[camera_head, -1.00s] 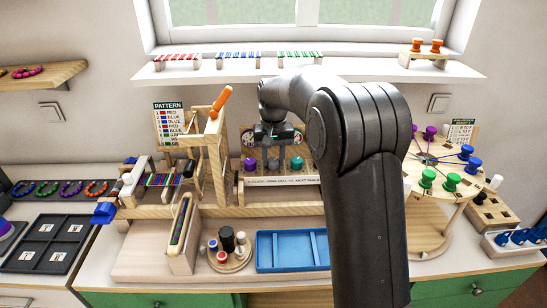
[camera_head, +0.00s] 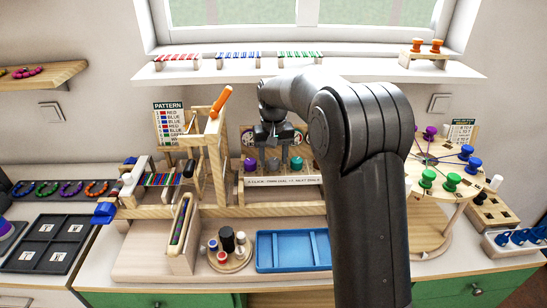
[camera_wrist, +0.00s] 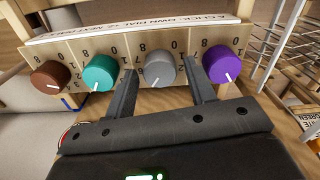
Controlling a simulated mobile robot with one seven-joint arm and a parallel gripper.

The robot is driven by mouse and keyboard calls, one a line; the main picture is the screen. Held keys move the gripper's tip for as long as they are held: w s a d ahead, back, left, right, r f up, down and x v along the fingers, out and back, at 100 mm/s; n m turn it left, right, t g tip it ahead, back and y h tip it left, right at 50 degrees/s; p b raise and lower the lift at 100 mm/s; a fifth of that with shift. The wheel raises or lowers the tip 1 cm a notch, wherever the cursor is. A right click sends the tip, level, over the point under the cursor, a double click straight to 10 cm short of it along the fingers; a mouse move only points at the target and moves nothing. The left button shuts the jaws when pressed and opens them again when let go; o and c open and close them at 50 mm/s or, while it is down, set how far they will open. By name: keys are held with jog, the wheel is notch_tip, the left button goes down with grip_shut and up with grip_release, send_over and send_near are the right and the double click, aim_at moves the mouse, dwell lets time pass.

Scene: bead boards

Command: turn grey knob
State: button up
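The grey knob (camera_wrist: 160,68) sits on the front of a wooden panel, in a row between a teal knob (camera_wrist: 101,72) and a purple knob (camera_wrist: 221,63). A white pointer line marks it. My gripper (camera_wrist: 162,70) is open, with one finger on each side of the grey knob. A small gap seems to show on both sides; contact cannot be made out. In the head view my gripper (camera_head: 273,142) is in front of the panel, between the purple knob (camera_head: 250,164) and the teal knob (camera_head: 296,164).
A brown knob (camera_wrist: 50,74) is at the row's end in the wrist view. A label strip (camera_head: 283,181) runs below the knobs. A wooden frame with an orange handle (camera_head: 221,101) stands close on the left. A blue tray (camera_head: 293,267) lies in front, and a round peg board (camera_head: 440,170) is right.

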aim_at(274, 160)
jog(key=shift+o, duration=0.3)
notch_tip(274, 160, up, 11)
dwell(0.5)
jog(key=shift+s, duration=0.1)
jog(key=s+d+r+m+t, duration=0.1)
jog(key=s+d+r+t, duration=0.2)
jog(key=s, duration=0.6)
jog(key=s+d+r, duration=0.2)
jog(key=s+d, duration=0.3)
jog(key=s, duration=0.5)
jog(key=s+d+f+t, duration=0.1)
jog(key=s+d+f, duration=0.1)
jog(key=s, duration=0.6)
jog(key=s+d+f+m+t, duration=0.1)
jog(key=s+d+f, duration=0.1)
jog(key=s+f, duration=0.3)
jog(key=shift+s+f+t, duration=0.15)
jog(key=shift+s+t, duration=0.15)
jog(key=shift+s, duration=1.65)
dwell(1.5)
